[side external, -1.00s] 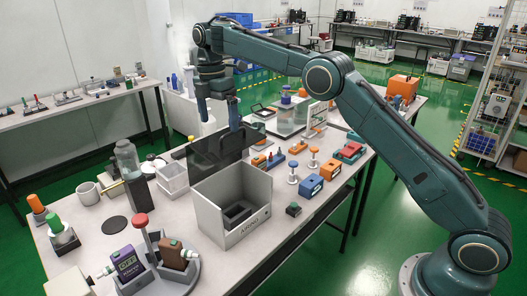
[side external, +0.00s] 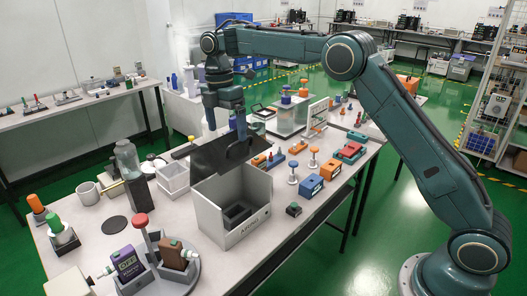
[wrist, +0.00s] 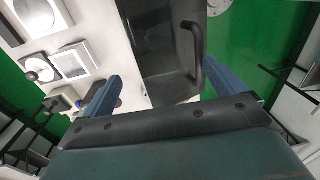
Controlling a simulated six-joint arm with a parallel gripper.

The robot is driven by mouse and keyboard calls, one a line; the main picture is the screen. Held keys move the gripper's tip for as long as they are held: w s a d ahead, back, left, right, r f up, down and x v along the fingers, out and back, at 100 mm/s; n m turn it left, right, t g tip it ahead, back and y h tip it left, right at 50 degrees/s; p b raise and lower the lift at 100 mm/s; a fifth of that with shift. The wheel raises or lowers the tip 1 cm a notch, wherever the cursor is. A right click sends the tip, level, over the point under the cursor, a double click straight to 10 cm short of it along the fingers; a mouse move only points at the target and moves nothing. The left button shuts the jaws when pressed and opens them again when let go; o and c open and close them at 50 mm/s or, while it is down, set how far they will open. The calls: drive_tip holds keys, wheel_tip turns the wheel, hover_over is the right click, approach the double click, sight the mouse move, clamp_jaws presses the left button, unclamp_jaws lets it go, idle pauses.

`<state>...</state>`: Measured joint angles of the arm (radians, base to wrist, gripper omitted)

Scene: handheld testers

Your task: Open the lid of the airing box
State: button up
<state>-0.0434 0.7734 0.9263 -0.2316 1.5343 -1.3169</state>
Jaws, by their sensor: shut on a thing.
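The airing box (side external: 216,223) is a light grey, open-topped box in the middle of the table, with a dark block (side external: 238,212) inside. Its dark, see-through lid (side external: 215,160) is tilted over the box's back side, clear of the front, so the inside shows. My gripper (side external: 240,136) is at the lid's far right part, shut on the lid's handle. In the wrist view the lid (wrist: 160,40) and its curved black handle (wrist: 197,50) show between the blue fingers, the handle close to the right finger. The exact contact is hard to see.
Orange and blue blocks (side external: 311,185) stand to the right.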

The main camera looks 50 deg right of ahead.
sight(245, 156)
drive_tip(key=shift+s+f, duration=1)
drive_tip(key=shift+s, duration=0.3)
drive_tip(key=c, duration=0.5)
drive_tip(key=shift+o, duration=0.3)
drive_tip(key=shift+s+f, duration=0.15)
drive_tip(key=shift+s, duration=0.1)
drive_tip(key=shift+s+f, duration=0.2)
drive_tip(key=c, duration=0.5)
drive_tip(key=shift+s+f, duration=0.15)
drive_tip(key=shift+s, duration=0.2)
drive_tip(key=shift+c, duration=0.5)
drive_tip(key=shift+s+f, duration=0.4)
drive_tip(key=shift+s, duration=0.2)
drive_tip(key=shift+s+f, duration=0.4)
drive_tip(key=shift+s, duration=0.2)
drive_tip(key=shift+s+f+t, duration=0.75)
drive_tip(key=shift+s+f, duration=0.5)
drive_tip(key=shift+f, duration=2.95)
drive_tip(key=shift+s+f+t, duration=0.75)
drive_tip(key=shift+s+f, duration=0.5)
drive_tip(key=shift+f, duration=2.9)
wheel_tip(245, 156, up, 14)
drive_tip(key=s, duration=0.2)
drive_tip(key=s+d+r+m+t, duration=0.2)
drive_tip(key=s+d+r+m, duration=0.1)
drive_tip(key=s+r+m, duration=0.7)
drive_tip(key=shift+s+r+m, duration=0.3)
drive_tip(key=shift+s+r, duration=0.4)
drive_tip(key=shift+s, duration=1.6)
